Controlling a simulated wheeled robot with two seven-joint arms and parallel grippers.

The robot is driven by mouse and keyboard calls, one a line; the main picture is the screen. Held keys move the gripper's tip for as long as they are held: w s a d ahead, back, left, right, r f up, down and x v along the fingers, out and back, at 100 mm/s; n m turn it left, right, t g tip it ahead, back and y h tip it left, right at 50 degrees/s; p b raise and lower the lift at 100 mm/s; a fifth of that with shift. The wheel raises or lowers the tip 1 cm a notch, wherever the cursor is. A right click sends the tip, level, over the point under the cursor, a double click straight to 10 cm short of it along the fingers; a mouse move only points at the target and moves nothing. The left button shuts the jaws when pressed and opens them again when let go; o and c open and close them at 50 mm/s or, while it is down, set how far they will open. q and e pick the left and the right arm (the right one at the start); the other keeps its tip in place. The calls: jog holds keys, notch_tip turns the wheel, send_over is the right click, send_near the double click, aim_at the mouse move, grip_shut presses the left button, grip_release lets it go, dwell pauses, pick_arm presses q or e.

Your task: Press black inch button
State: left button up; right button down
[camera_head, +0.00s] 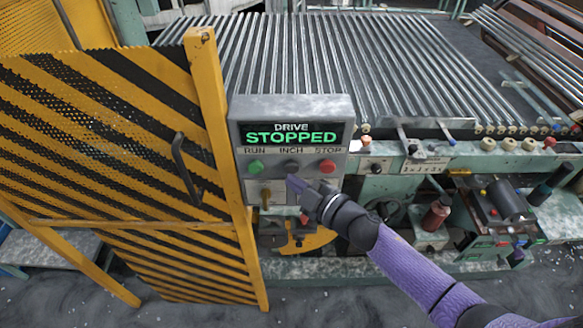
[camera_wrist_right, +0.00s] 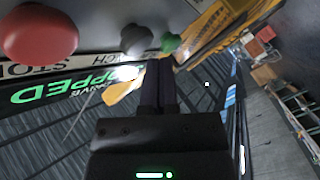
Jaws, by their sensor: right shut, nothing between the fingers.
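The grey control panel (camera_head: 240,112) has a green display reading "DRIVE STOPPED". Below it are the RUN, INCH and STOP labels. The dark inch button (camera_head: 291,168) sits between the green run button (camera_head: 255,166) and the red stop button (camera_head: 327,166). My right gripper (camera_head: 293,181) is shut and empty, just below the inch button in the head view. In the right wrist view, the shut fingers (camera_wrist_right: 158,70) point up near the dark inch button (camera_wrist_right: 136,40) and the green button (camera_wrist_right: 171,42). I cannot tell whether they touch. My left gripper is not in view.
A yellow-and-black striped gate (camera_head: 110,140) with a dark handle stands left of the panel. A lever (camera_head: 265,197) sits low on the panel. Machine parts (camera_head: 437,215) crowd the right.

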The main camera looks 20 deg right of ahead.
jog(key=shift+w, duration=0.15)
jog(key=shift+w+d, duration=0.1)
jog(key=shift+w, duration=0.2)
